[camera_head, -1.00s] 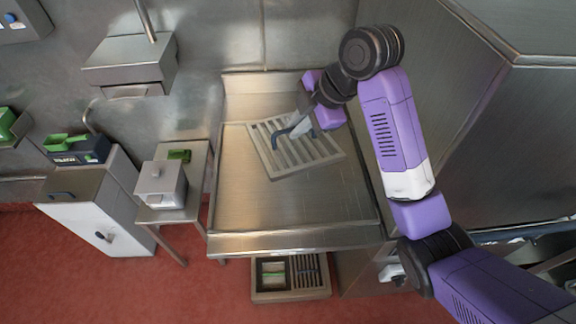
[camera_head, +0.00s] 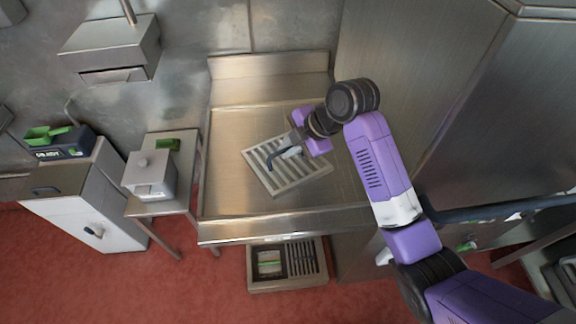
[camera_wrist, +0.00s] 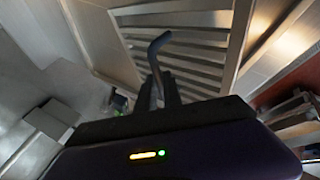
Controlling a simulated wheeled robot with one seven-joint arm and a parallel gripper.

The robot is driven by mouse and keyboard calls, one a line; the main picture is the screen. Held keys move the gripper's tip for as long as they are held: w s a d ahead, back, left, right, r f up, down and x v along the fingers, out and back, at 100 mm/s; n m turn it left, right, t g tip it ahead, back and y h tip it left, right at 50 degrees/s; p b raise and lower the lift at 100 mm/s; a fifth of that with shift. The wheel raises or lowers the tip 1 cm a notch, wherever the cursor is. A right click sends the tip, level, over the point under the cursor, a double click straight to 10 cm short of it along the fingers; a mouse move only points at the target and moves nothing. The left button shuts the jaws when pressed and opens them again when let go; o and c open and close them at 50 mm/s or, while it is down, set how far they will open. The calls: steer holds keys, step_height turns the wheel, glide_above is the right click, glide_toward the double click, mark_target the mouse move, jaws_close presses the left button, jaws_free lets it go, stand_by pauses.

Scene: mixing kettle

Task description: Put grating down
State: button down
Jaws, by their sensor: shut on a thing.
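The grating (camera_head: 300,183) is a slatted metal frame over the steel table in the head view, turned at an angle to the table's edges. It also shows in the wrist view (camera_wrist: 188,18), filling the top behind the fingers. My gripper (camera_head: 289,152) is shut on the grating's dark bent handle (camera_head: 277,160). In the wrist view my gripper (camera_wrist: 158,88) grips this handle (camera_wrist: 155,52). I cannot tell for sure whether the grating touches the table top. My wrist hides its far right corner.
The steel table (camera_head: 228,205) is bare to the left of the grating. On the floor in front stands a tray-like drain (camera_head: 288,284) with a slatted right part. A side table with a grey lidded box (camera_head: 150,178) stands at left. A steel wall rises at right.

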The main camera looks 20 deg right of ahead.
mark_target(288, 161)
steer(key=shift+f+b, duration=1.8)
steer(key=shift+f, duration=0.8)
steer(key=c, duration=1.5)
jaws_free()
steer(key=b+v, duration=0.1)
steer(key=v, duration=1.1)
steer(key=shift+b, duration=0.35)
steer(key=shift+s, duration=0.1)
